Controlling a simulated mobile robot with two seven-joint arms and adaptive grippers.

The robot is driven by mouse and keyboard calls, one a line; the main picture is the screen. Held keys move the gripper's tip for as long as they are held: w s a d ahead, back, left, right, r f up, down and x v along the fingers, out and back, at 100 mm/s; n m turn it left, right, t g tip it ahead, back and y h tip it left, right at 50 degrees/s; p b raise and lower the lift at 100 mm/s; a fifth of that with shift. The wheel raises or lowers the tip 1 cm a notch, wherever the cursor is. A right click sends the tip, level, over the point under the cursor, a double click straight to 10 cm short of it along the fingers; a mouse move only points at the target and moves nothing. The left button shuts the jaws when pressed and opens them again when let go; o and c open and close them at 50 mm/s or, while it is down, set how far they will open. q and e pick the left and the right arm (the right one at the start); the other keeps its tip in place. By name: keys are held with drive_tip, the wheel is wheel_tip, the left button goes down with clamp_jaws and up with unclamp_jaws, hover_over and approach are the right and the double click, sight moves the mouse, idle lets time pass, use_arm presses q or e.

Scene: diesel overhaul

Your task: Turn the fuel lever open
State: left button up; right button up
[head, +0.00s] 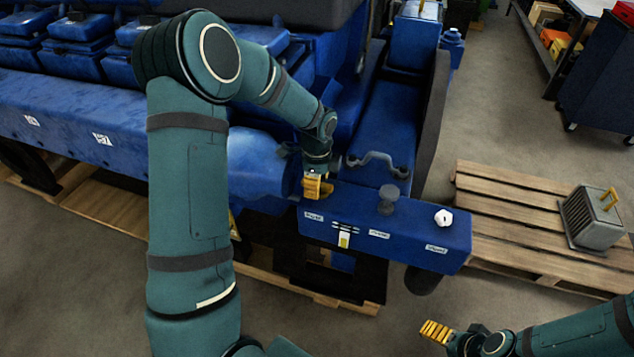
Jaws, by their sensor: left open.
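A blue control box (410,250) juts from the engine's near side. It carries a grey mushroom-shaped knob (388,196), a white knob (443,217) and several white labels too small to read. On its front is a small dark fitting with a white and yellow tab (344,240). I cannot tell which part is the fuel lever; the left gripper may hide it. My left gripper (317,190) is open, pointing down over the box's left end. Whether it touches anything is unclear. My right gripper (436,331) is low at the right, away from the box.
The blue engine (90,110) fills the upper left, with a grey curved handle (377,162) behind the box. A wooden pallet (510,225) holding a grey ribbed unit (592,220) with a yellow handle lies at right. Floor between the pallet and my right arm is clear.

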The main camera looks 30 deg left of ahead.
use_arm(q)
clamp_jaws()
drive_tip(key=shift+s+n, duration=0.1)
drive_tip(key=shift+n, duration=0.2)
drive_tip(key=n, duration=0.2)
drive_tip(key=n+b, duration=0.1)
drive_tip(key=shift+s+d+f+n, duration=0.1)
drive_tip(key=shift+s+n, duration=0.05)
drive_tip(key=shift+n, duration=0.25)
drive_tip(key=n, duration=0.2)
drive_tip(key=n+b, duration=0.1)
drive_tip(key=n, duration=0.1)
drive_tip(key=shift+s+d, duration=0.2)
drive_tip(key=n, duration=0.2)
drive_tip(key=n+b, duration=0.1)
drive_tip(key=n, duration=0.2)
drive_tip(key=shift+s+d, duration=0.1)
drive_tip(key=shift+d, duration=0.1)
drive_tip(key=shift+d+n, duration=0.15)
drive_tip(key=shift+n, duration=0.95)
drive_tip(key=shift+d+n, duration=0.1)
drive_tip(key=shift+n, duration=1)
